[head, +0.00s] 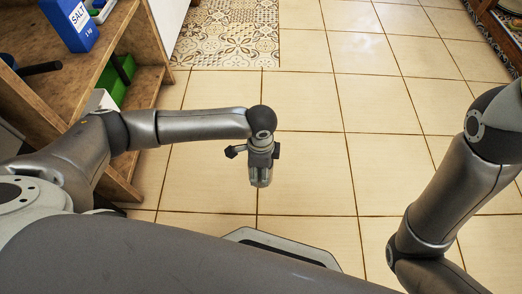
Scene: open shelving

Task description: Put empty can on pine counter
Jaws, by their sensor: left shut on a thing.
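My left gripper (260,180) hangs over the tiled floor near the middle of the head view, pointing down. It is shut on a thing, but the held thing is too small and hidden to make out. I cannot pick out the empty can anywhere else. No surface in view can be told for sure as the pine counter. My right arm shows at the right edge, but its gripper is out of view.
Wooden open shelving (149,45) stands at the left, close to my left arm. A blue salt box (72,22) is on its upper board and a green thing (116,80) lower down. The tiled floor (310,110) is clear. Dark-topped furniture (498,30) is at the far right.

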